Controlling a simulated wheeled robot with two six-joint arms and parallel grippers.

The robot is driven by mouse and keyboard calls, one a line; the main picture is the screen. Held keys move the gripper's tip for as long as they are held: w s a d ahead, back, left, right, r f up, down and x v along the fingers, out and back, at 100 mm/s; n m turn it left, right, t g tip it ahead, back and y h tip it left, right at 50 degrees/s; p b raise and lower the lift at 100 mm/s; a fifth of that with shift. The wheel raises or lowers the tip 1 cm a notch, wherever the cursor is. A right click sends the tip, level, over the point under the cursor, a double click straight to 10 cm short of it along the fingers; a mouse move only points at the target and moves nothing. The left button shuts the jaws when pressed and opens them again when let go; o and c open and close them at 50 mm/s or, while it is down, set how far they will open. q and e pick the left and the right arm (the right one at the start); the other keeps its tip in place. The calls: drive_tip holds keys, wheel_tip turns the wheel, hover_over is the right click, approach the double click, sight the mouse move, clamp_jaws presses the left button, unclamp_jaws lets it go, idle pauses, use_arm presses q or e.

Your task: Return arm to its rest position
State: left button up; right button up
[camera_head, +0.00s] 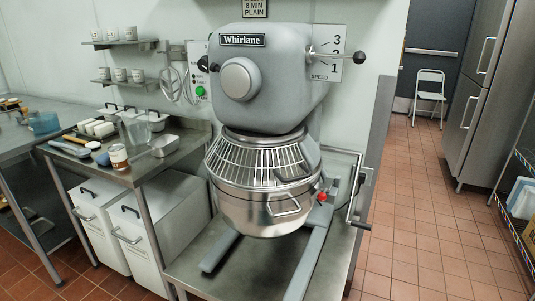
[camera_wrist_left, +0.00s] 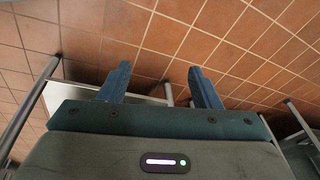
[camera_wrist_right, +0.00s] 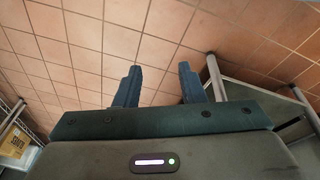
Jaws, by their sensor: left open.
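My left gripper (camera_wrist_left: 160,78) shows in the left wrist view with its two blue fingers spread wide and nothing between them. My right gripper (camera_wrist_right: 158,80) shows in the right wrist view with its fingers apart, a narrower gap than the left, also empty. Both wrist views look over red tiled floor, with metal table legs and frames nearby. Neither arm shows in the head view.
A grey mixer (camera_head: 260,85) with a guarded steel bowl (camera_head: 262,208) stands ahead on a steel table (camera_head: 245,265). A side table at left bears a steel pan (camera_head: 166,146) and a cup (camera_head: 118,157) above white bins (camera_head: 130,235). Tiled floor (camera_head: 430,210) is clear at right.

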use_arm(q)
drive_tip(key=s+a+f+g+p, duration=0.1)
drive_tip(key=s+f+p, duration=0.1)
drive_tip(key=s+f, duration=1)
wheel_tip(320, 180, down, 3)
drive_tip(key=shift+s+a+f+p, duration=0.15)
drive_tip(key=shift+s+p, duration=0.05)
drive_tip(key=shift+p, duration=0.2)
use_arm(e)
drive_tip(key=s+d+f+g, duration=0.1)
drive_tip(key=s+f, duration=1.1)
drive_tip(key=f, duration=0.3)
drive_tip(key=shift+s+d+f, duration=0.15)
drive_tip(key=shift+s, duration=0.05)
